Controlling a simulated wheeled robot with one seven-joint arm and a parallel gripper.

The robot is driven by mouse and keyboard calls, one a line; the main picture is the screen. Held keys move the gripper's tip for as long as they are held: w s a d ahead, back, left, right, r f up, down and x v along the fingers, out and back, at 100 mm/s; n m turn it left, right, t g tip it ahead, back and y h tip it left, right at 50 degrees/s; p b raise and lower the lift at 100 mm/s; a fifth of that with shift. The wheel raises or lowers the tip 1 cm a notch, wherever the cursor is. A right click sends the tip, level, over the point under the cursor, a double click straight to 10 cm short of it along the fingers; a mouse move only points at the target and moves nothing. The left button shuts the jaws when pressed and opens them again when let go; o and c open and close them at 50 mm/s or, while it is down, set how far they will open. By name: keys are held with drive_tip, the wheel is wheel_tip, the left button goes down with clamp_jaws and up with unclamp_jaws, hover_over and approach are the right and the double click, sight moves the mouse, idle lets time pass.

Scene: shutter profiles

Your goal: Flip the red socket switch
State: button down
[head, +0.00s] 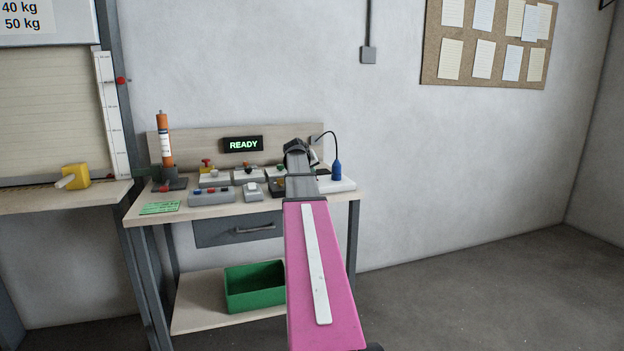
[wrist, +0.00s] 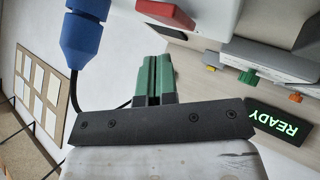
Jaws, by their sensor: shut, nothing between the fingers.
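The red switch (wrist: 165,13) shows in the wrist view at the top, set in a white socket block (wrist: 208,14). In the head view the white block (head: 342,185) is at the bench's right end, and I cannot make out the red switch there. My gripper (wrist: 157,57) has green fingers, closed together and empty. In the wrist view the fingertips lie just below the red switch, with a gap in the picture; I cannot tell the depth between them. In the head view my arm hides the fingers.
A blue plug (wrist: 84,45) with a black cable stands beside the fingers; it also shows in the head view (head: 337,173). Several control boxes, including a grey one (head: 253,191), crowd the bench (head: 175,205). A lit READY display (head: 243,144) is at the back.

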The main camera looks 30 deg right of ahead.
drive_tip(key=shift+s+a+r, duration=0.1)
drive_tip(key=shift+s+r, duration=0.1)
drive_tip(key=shift+r, duration=1.05)
drive_tip(key=shift+s+r, duration=0.2)
drive_tip(key=shift+r, duration=1)
